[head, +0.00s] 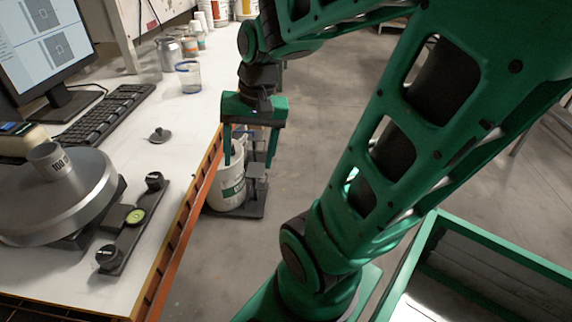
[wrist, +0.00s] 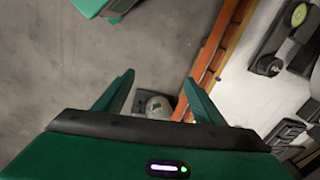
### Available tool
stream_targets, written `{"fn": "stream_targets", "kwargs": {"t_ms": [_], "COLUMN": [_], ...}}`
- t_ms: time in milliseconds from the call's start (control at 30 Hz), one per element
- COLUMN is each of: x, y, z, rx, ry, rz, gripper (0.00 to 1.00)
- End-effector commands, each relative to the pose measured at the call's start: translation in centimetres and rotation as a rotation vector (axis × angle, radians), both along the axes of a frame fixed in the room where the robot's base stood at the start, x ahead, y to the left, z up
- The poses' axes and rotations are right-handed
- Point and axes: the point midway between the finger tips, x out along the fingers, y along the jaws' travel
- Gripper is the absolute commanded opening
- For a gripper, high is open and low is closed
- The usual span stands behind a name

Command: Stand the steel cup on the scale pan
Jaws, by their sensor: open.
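The steel cup (head: 49,162), a small grey cup with dark lettering on its side, stands on the scale pan (head: 95,185) at the left of the head view. The pan is a wide round metal disc on the white bench. The cup appears upright, allowing for the slanted view. My gripper (head: 250,163) is open and empty, beyond the bench's orange edge and well to the right of the cup. In the wrist view my gripper (wrist: 159,80) points down with its fingers apart and nothing between them.
A level bar with black knobs (head: 128,222) lies beside the scale. A small dark lid (head: 160,135), a keyboard (head: 103,117), a monitor (head: 45,45) and a blue-rimmed beaker (head: 188,78) are on the bench. A white bucket (head: 228,188) stands low beyond the edge.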

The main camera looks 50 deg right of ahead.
Motion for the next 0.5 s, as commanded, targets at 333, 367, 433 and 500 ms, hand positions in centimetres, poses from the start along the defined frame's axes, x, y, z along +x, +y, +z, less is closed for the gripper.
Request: {"fn": "stream_targets", "kwargs": {"t_ms": [333, 367, 433, 500], "x": [-8.7, -9.0, -9.2, -9.2], "y": [-3.5, -3.4, -3.5, -3.5], "z": [-0.6, -0.6, -0.6, -0.6], "rx": [-0.099, -0.101, -0.102, -0.102], "ry": [0.125, 0.128, 0.131, 0.132], "rz": [0.233, 0.24, 0.249, 0.25], "gripper": [0.63, 0.63, 0.63, 0.63]}}
